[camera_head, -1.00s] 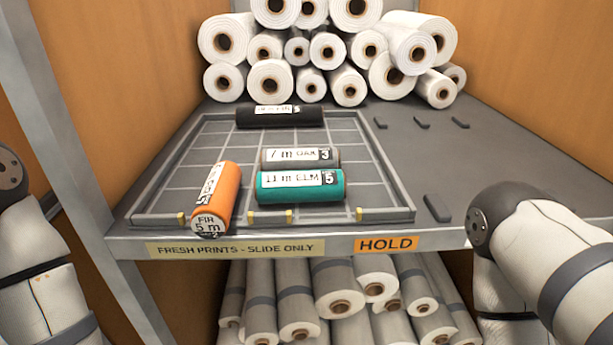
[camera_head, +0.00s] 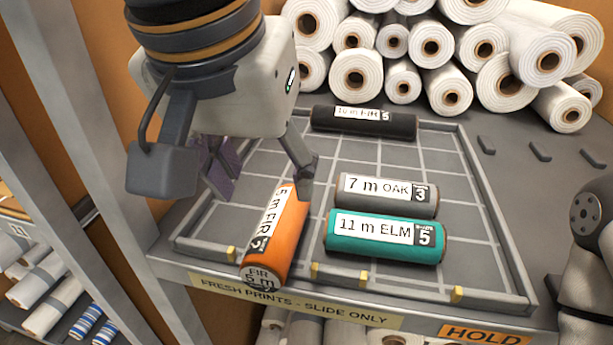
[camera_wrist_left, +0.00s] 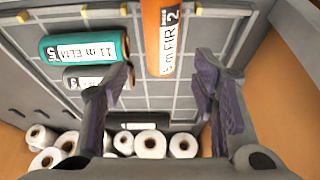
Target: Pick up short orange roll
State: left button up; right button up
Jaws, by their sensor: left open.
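The short orange roll (camera_head: 284,235), labelled 5 m FIR, lies at the front left of the gridded tray (camera_head: 200,247), its near end over the front rim. It also shows at the top of the left wrist view (camera_wrist_left: 163,45). My left gripper (camera_head: 258,180) is open above the roll's far end, its fingers spread to either side. In the left wrist view, the roll lines up with the gap between the fingers (camera_wrist_left: 163,80), and nothing is held. One finger overlaps the roll's far end in the head view; I cannot tell whether they touch. My right gripper is out of view.
A teal roll (camera_head: 378,236) and a grey roll (camera_head: 370,194) lie close to the right of the orange roll. A black roll (camera_head: 400,124) lies at the tray's back. White rolls (camera_head: 363,73) are stacked behind. A shelf post (camera_head: 90,150) stands at left.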

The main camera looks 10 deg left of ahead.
aim_at(276, 222)
pick_arm(q)
jog(key=x, duration=1)
jog(key=shift+s+a+f, duration=0.15)
jog(key=shift+s+f, duration=0.1)
jog(key=shift+f, duration=0.05)
jog(key=c, duration=0.9)
